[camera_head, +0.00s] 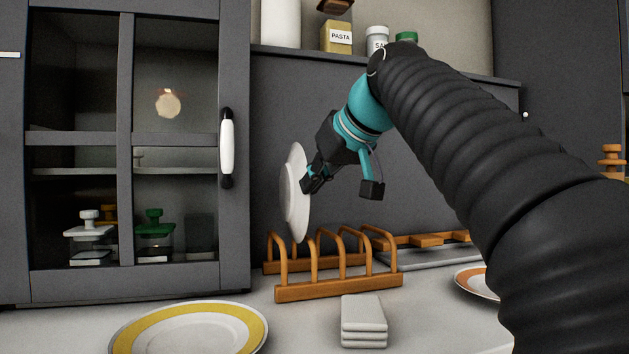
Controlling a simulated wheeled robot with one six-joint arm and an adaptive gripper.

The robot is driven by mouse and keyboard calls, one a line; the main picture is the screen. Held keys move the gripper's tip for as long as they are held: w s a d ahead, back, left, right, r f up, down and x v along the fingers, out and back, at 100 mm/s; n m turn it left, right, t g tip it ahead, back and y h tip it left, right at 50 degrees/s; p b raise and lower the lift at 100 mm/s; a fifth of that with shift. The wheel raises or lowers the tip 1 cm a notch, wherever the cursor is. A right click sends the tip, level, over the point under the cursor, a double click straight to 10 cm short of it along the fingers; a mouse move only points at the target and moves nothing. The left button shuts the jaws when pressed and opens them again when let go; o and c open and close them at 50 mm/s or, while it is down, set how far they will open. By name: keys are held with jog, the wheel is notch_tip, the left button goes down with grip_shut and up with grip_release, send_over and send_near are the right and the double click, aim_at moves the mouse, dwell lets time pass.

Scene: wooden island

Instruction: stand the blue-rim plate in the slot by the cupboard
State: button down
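A white plate (292,192) stands nearly upright, seen almost edge-on, above the left end of the wooden rack (338,289). Its blue rim cannot be made out from this side. My gripper (312,181) is at the plate's right side and appears shut on it; the fingertips are partly hidden. The plate's lower edge is level with the tops of the rack's left arches. I cannot tell whether it is between them or behind them. The rack's leftmost slot is nearest the dark cupboard (236,262), which has glass doors and a white handle.
A yellow-rimmed plate (190,330) lies flat at the front left. A stack of white squares (364,322) sits in front of the rack. An orange-rimmed plate (472,282) lies at right, partly behind my arm. A shelf (460,75) with jars hangs above.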

jog(key=shift+f, duration=0.1)
jog(key=shift+f+b, duration=1.2)
jog(key=shift+f, duration=0.25)
jog(key=shift+f, duration=0.15)
jog(key=shift+f+b, duration=0.9)
jog(key=shift+f, duration=0.05)
jog(key=shift+f+b, duration=1.2)
jog(key=shift+f, duration=0.3)
dwell(0.6)
jog(key=c, duration=1.2)
grip_release()
jog(key=shift+c, duration=0.2)
jog(key=shift+f, duration=0.1)
jog(key=v, duration=1.2)
